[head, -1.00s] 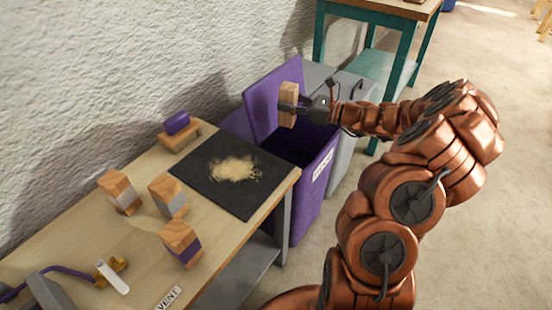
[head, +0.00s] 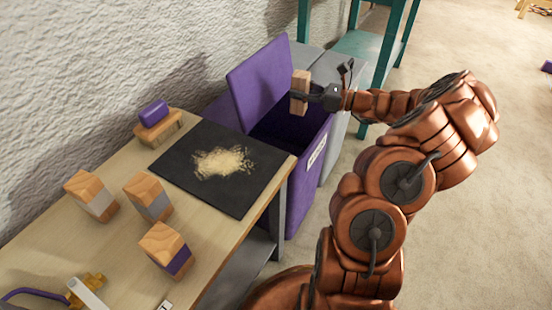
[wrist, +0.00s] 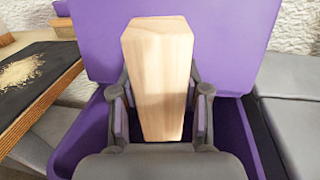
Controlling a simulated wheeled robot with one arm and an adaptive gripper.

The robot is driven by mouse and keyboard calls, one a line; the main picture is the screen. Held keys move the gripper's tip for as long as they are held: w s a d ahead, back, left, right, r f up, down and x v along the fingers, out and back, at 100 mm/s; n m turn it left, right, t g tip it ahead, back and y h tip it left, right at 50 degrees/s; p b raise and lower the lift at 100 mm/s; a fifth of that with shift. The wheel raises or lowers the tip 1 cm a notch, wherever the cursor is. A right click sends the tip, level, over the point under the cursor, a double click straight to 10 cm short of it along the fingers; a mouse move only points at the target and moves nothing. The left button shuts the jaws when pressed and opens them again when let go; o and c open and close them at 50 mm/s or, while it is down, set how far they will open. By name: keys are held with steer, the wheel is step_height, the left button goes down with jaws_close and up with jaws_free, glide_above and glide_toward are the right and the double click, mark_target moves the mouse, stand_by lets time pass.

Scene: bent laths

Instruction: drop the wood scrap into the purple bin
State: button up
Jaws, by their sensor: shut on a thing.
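My gripper (head: 312,96) is shut on the wood scrap (head: 300,88), a pale upright block. In the wrist view the wood scrap (wrist: 158,75) stands between the two fingers of the gripper (wrist: 158,110). The purple bin (head: 300,190) stands past the end of the workbench, its lid (head: 260,82) raised against the wall side. The scrap is held above the bin's opening, in front of the lid. In the wrist view the bin's rim (wrist: 75,140) and dark inside show around and below the gripper.
The workbench (head: 100,240) carries a black mat (head: 180,160) with sawdust (head: 222,162), several wooden blocks (head: 92,195) with coloured parts, and a purple-topped brush-like item (head: 155,118). A grey bin (head: 335,145) stands right of the purple one. A teal table (head: 365,50) stands behind.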

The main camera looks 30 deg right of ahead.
steer(key=shift+f+b, duration=0.75)
steer(key=shift+f, duration=0.35)
steer(key=o, duration=1.3)
steer(key=shift+s, duration=0.1)
steer(key=v, duration=1.2)
